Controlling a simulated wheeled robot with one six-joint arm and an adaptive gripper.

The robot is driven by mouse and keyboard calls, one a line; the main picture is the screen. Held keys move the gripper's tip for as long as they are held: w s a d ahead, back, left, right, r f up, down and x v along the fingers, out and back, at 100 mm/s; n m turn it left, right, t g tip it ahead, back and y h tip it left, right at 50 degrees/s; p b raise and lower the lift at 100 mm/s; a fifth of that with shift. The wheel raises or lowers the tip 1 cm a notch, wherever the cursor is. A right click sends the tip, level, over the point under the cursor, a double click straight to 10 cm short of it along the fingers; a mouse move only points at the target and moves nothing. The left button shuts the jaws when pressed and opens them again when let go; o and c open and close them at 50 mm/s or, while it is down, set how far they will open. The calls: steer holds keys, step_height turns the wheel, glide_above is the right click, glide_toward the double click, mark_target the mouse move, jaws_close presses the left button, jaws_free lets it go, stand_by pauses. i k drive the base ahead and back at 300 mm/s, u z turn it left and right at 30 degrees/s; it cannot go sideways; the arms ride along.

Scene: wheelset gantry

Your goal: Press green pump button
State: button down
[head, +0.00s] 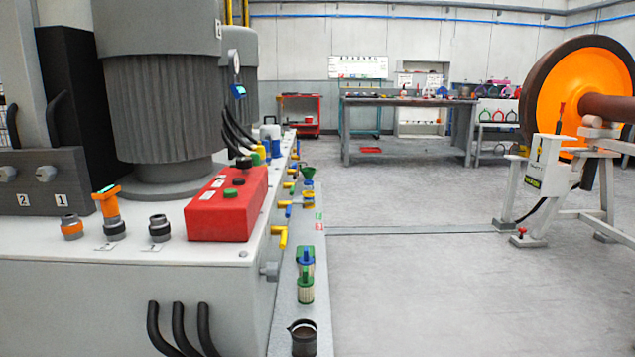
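A red control box (214,217) sits on the grey top of the pump unit (185,267), left of the middle in the head view. Small white labels lie beside the buttons, too small to read. Nothing is seen touching the box. My gripper is not in view.
A large ribbed grey motor (160,105) stands behind the box. An orange-handled fitting (108,205) and dark couplings (160,228) are to its left. Coloured valves line a ledge on the right. Open floor (400,270) reaches a workbench (408,104) and an orange wheel (567,92).

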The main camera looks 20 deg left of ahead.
mark_target(228, 192)
steer(key=z, duration=1.55)
steer(key=k, duration=1.35)
steer(key=u, duration=1.8)
steer(key=i, duration=0.5)
steer(key=u, duration=0.05)
